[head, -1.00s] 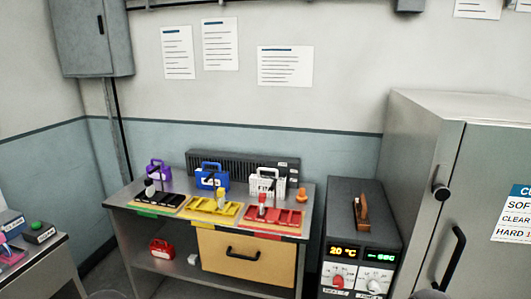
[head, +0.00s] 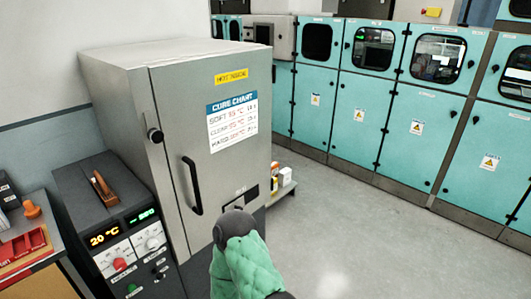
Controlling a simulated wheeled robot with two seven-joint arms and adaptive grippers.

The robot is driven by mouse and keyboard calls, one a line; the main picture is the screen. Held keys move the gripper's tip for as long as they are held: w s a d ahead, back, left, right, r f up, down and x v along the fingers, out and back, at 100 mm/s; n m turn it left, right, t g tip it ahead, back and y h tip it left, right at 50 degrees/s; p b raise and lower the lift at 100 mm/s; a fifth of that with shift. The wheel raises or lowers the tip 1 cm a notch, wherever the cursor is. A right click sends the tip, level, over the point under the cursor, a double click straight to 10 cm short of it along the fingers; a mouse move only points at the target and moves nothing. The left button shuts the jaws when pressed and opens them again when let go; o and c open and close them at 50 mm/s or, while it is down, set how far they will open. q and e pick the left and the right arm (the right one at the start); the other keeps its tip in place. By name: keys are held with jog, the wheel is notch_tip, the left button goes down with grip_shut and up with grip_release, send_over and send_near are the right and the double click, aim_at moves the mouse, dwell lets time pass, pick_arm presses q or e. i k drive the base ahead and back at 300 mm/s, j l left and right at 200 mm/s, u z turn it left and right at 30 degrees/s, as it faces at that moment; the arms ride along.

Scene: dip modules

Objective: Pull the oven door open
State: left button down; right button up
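The oven (head: 120,75) is a tall grey metal cabinet at left centre in the head view. Its door (head: 170,120) faces me and looks shut. A black vertical bar handle (head: 193,186) is on the door's left side, with a round black knob above it at the left edge. A yellow label and a cure chart (head: 232,122) are on the door. One of my arms, with a grey rounded part and a green quilted cover (head: 245,272), rises from the bottom centre, apart from the handle in the picture. No fingertips show. My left gripper is not in view.
A dark control unit (head: 85,205) with a 20 °C display and knobs stands left of the oven. A bench corner with a red tray (head: 22,246) is at far left. Teal cabinets (head: 400,110) line the back right. The grey floor (head: 380,235) to the right is clear.

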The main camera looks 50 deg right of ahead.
aim_at(214, 111)
jog(key=z, duration=1.3)
